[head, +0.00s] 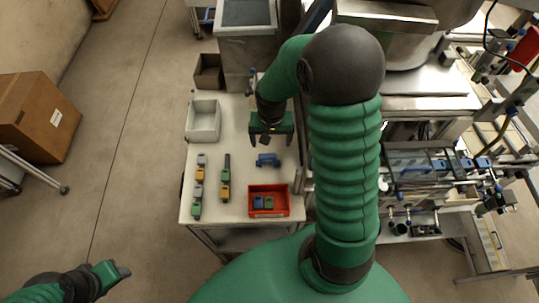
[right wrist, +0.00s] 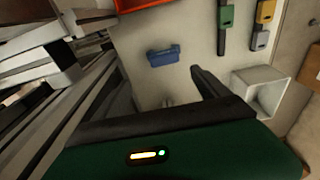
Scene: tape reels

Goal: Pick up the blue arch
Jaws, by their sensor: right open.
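The blue arch (head: 268,160) lies on the white table, left of the metal structure at the table's right edge. It also shows in the right wrist view (right wrist: 163,56), on the bare tabletop. My right gripper (head: 271,141) is open and empty, above the table and a little farther back than the arch. It does not touch the arch. My left gripper (head: 118,274) is low at the left, over the floor and away from the table. Its jaw opening cannot be made out.
A red bin (head: 268,214) with blue and green pieces inside stands in front of the arch. Several green, orange and grey pieces (head: 225,177) stand in rows to the left. A white tray (head: 203,135) and a brown box (head: 209,85) are at the back left.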

